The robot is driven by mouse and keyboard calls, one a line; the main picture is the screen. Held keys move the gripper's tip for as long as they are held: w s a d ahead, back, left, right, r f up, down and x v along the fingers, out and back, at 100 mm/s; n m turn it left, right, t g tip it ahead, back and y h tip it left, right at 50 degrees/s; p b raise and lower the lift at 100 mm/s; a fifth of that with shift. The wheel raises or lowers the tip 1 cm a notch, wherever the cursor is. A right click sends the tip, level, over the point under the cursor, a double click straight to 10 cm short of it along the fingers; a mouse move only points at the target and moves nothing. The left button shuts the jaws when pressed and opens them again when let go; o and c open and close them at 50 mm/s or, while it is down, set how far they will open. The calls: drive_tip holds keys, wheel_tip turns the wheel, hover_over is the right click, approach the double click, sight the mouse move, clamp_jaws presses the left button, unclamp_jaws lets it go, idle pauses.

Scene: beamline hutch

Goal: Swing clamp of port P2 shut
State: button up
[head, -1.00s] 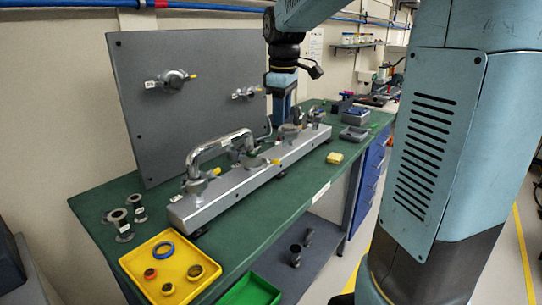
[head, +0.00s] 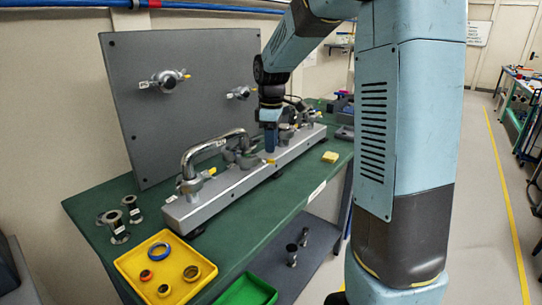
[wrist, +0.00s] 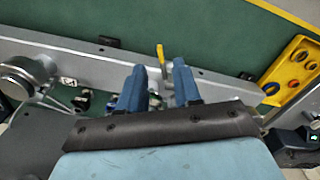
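A long grey manifold (head: 240,180) lies on the green bench, with several clamped ports along its top. A bent chrome pipe (head: 205,143) rises from its near end. A yellow-tipped clamp lever (head: 268,161) stands out near the middle; a yellow lever (wrist: 161,54) shows in the wrist view, beyond and between my fingertips. My gripper (head: 270,150) points down just above the middle of the manifold. Its two blue fingers (wrist: 157,80) are apart, with no object visibly gripped. The port labels are too small to read, so I cannot tell which is P2. My gripper hides part of the fittings behind it.
A grey upright panel (head: 200,110) with two capped ports stands behind the manifold. A yellow tray (head: 135,262) with rings and metal flanged pieces (head: 117,225) sit at the near left. A yellow block (head: 330,157) lies right of the manifold. The bench front is mostly clear.

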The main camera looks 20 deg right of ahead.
sight(254, 162)
drive_tip(key=shift+f, duration=2.4)
drive_tip(key=shift+c, duration=0.2)
clamp_jaws()
